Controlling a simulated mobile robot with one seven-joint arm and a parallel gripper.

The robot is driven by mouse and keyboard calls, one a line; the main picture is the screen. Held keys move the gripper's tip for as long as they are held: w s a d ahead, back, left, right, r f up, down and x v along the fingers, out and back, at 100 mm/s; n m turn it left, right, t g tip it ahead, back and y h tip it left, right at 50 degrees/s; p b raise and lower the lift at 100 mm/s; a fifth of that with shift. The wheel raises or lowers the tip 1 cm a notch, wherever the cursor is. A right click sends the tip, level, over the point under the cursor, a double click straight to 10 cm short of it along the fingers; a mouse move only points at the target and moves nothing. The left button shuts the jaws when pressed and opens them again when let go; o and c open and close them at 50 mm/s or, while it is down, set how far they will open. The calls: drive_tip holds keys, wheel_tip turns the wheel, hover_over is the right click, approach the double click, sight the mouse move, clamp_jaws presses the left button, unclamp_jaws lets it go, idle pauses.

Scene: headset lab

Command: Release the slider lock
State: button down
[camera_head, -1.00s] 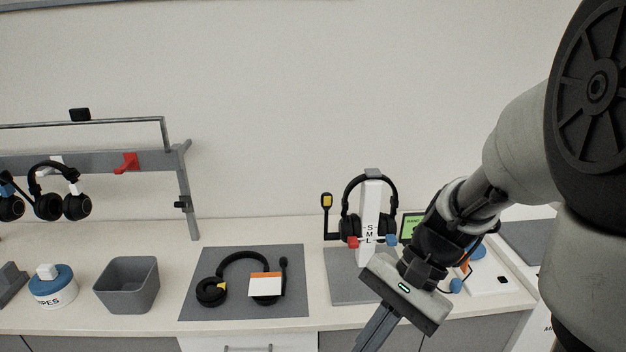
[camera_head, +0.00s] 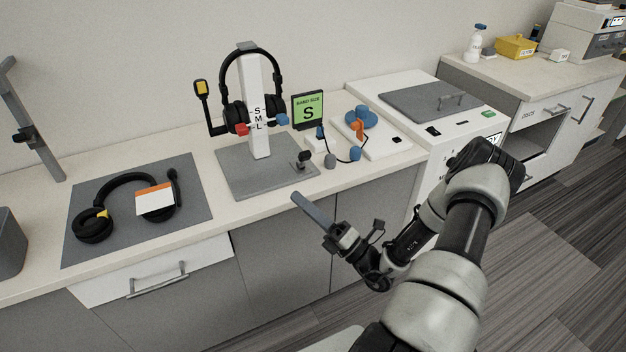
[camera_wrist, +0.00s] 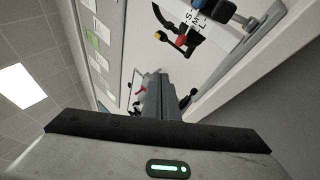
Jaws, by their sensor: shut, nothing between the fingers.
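A white stand post (camera_head: 256,105) marked S, M, L stands on a grey base plate (camera_head: 235,180) and carries a black headset (camera_head: 278,75). A red block (camera_head: 242,129) sits at its left and a blue block (camera_head: 283,120) at its right; I cannot tell which part is the slider lock. My gripper (camera_head: 296,198) is shut and empty, pointing up-left at the bench's front edge, apart from the stand. In the wrist view, the shut fingers (camera_wrist: 158,82) point towards the stand. The red block (camera_wrist: 181,41) and blue block (camera_wrist: 221,10) show above them.
A screen (camera_head: 308,109) reads "BAND SIZE S". A small black clamp-like part (camera_head: 304,157) stands at the base's right. A white board (camera_head: 385,143) with blue and orange parts lies further right. Another headset (camera_head: 130,190) lies on a grey mat (camera_head: 200,205) at left.

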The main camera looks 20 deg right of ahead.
sight(307, 159)
drive_tip(key=d+f+m+t+h+b, duration=0.1)
drive_tip(key=d+f+m+t+h, duration=0.3)
drive_tip(key=d+f+m+h, duration=0.4)
drive_tip(key=m+h, duration=0.3)
drive_tip(key=h, duration=0.1)
drive_tip(key=shift+s+f+b, duration=0.15)
drive_tip(key=shift+s+b, duration=0.05)
drive_tip(key=shift+b, duration=0.1)
drive_tip(key=b+x, duration=0.1)
drive_tip(key=x, duration=1.3)
drive_tip(key=shift+b, duration=0.35)
